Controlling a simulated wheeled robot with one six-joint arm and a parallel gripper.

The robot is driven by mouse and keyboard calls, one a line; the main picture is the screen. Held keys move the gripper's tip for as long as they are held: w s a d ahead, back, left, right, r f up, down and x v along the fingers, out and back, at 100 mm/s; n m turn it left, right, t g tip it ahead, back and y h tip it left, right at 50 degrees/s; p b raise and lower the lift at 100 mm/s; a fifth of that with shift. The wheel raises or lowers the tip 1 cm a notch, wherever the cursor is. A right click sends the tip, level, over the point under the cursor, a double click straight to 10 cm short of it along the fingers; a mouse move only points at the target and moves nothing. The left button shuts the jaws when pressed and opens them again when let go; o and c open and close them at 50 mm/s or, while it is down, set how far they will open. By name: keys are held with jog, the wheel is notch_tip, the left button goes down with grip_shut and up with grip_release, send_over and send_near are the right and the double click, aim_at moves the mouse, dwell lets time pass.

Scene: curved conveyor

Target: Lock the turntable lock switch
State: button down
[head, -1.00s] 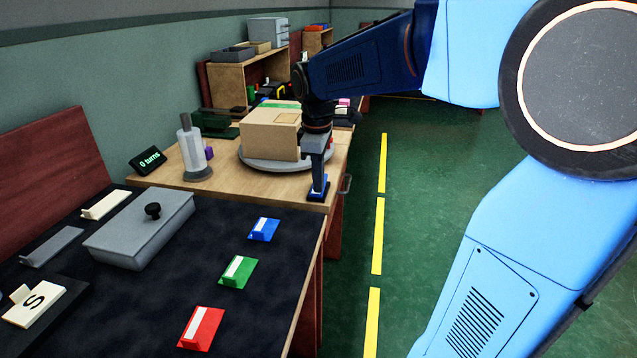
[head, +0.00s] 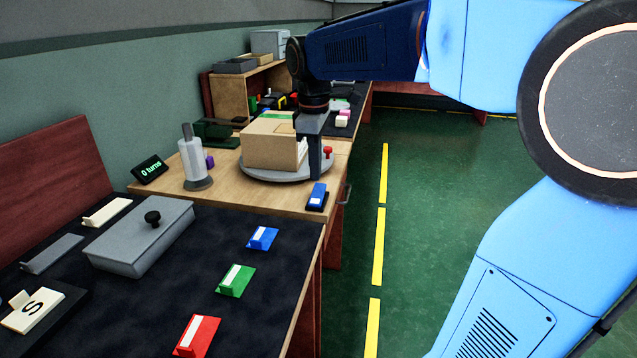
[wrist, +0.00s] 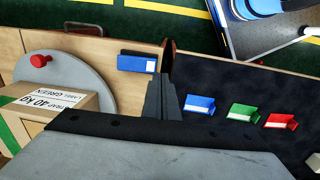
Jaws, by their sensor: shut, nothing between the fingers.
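The blue-and-white switch (head: 317,196), likely the turntable lock, sits at the right front edge of the wooden table, on a dark base. It also shows in the wrist view (wrist: 137,62), with a blue part and a smaller white part. The grey turntable (head: 262,176) lies just behind it and carries a cardboard box (head: 272,145); a red knob (head: 328,151) stands at its right rim. My gripper (head: 314,177) points down, shut and empty, just above and behind the switch in the head view. In the wrist view the shut fingers (wrist: 160,85) appear beside the switch, apart from it.
A display (head: 149,169) reads "0 turns" near a grey post (head: 195,162). On the dark near table are blue (head: 262,238), green (head: 236,280) and red (head: 197,336) switch-like pieces and a grey lidded box (head: 140,235). The green floor at right is open.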

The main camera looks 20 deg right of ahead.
notch_tip(320, 180, up, 7)
jog(key=s, duration=0.1)
jog(key=shift+s+a, duration=0.15)
jog(key=shift+a, duration=0.3)
